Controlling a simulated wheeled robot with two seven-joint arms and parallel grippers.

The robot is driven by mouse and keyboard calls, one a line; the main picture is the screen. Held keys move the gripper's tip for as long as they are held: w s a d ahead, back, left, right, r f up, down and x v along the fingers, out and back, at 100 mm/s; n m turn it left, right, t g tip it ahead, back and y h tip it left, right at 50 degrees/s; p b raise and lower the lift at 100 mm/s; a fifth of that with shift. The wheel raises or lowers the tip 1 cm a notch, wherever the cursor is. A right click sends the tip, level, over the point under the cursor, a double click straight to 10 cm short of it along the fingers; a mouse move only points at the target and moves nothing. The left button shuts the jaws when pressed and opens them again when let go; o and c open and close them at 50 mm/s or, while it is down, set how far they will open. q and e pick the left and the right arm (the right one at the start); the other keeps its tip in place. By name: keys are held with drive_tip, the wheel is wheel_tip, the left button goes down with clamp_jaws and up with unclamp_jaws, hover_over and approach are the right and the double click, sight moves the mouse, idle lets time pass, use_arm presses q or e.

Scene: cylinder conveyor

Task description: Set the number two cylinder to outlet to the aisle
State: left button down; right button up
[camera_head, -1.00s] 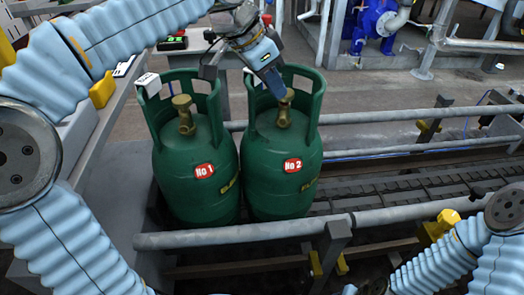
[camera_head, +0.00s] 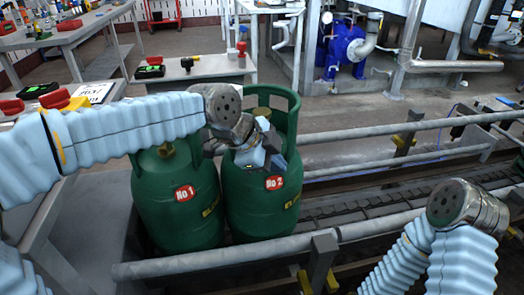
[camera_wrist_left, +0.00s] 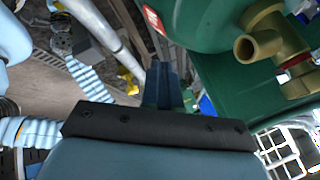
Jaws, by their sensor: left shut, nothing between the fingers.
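The number two cylinder (camera_head: 258,212) is a green gas bottle with a red "No 2" label. It stands upright between the conveyor rails, to the right of the number one cylinder (camera_head: 175,218). My left gripper (camera_head: 272,158) is at the near side of the number two cylinder's collar, just above its label, and partly hides the collar and valve. In the left wrist view its fingers (camera_wrist_left: 164,84) are shut and empty, and a brass valve (camera_wrist_left: 264,38) shows to their right, apart from them. My right gripper is out of view; only my right arm shows.
Conveyor rails (camera_head: 350,231) run in front of and behind the cylinders, with free belt (camera_head: 345,207) to the right. A table (camera_head: 207,72) stands behind at the left. A blue pump (camera_head: 342,50) stands at the back.

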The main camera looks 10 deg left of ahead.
sight(290, 148)
use_arm(q)
drive_tip(key=shift+w+d+p, duration=0.2)
drive_tip(key=shift+w+d, duration=0.05)
drive_tip(key=shift+w, duration=0.75)
drive_tip(key=shift+w+d+p, duration=0.15)
drive_tip(key=shift+w+d, duration=0.05)
drive_tip(key=shift+w, duration=0.75)
drive_tip(key=shift+d, duration=0.1)
drive_tip(key=shift+w+d+r+n+t+y, duration=0.1)
drive_tip(key=shift+w+d+n+t+y, duration=0.25)
drive_tip(key=shift+n, duration=0.25)
drive_tip(key=shift+w+d, duration=0.2)
drive_tip(key=shift+d, duration=0.15)
drive_tip(key=shift+w+d, duration=0.15)
drive_tip(key=shift+w, duration=0.1)
